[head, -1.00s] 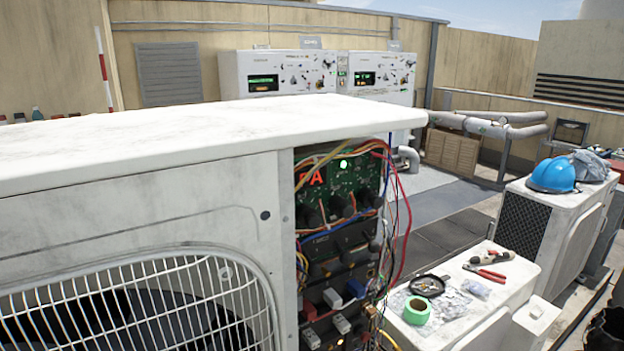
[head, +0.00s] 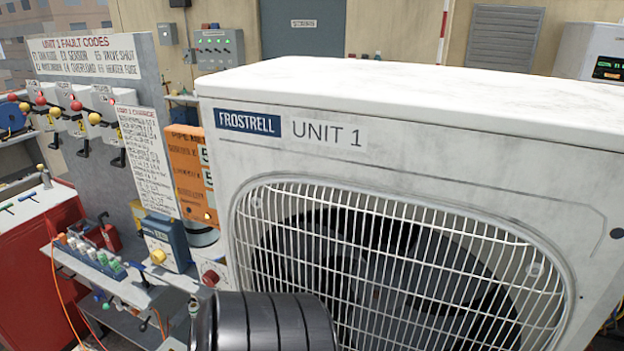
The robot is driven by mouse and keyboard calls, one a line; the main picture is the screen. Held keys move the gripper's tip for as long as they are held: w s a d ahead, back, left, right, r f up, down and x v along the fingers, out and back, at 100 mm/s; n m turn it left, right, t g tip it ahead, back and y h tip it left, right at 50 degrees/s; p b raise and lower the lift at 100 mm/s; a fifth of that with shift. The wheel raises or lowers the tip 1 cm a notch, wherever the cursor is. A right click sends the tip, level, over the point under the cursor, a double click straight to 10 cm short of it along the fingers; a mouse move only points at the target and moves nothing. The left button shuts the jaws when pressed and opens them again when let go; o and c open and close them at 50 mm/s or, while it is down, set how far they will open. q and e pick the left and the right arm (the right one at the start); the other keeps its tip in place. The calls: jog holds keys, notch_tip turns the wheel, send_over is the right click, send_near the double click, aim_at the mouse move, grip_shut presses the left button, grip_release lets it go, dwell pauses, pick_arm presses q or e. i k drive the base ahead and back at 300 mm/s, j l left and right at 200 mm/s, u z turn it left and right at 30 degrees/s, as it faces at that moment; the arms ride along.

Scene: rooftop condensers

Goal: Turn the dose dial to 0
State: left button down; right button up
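No dial labelled as the dose dial can be read in the head view. A blue box (head: 165,240) with a small display and a yellow knob (head: 158,257) stands on the shelf left of the condenser. A red knob (head: 211,278) shows to its right on a small box. I cannot tell whether either is the dose dial, and no dial setting is legible. Neither of my grippers is in view.
The white condenser marked UNIT 1 (head: 420,115) fills the middle and right. A grey board (head: 100,130) with several valve boxes stands at the left. A red cabinet (head: 40,280) is at lower left. An orange panel (head: 186,165) hangs beside the condenser.

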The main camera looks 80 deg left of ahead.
aim_at(158, 256)
jog(key=u, duration=3.35)
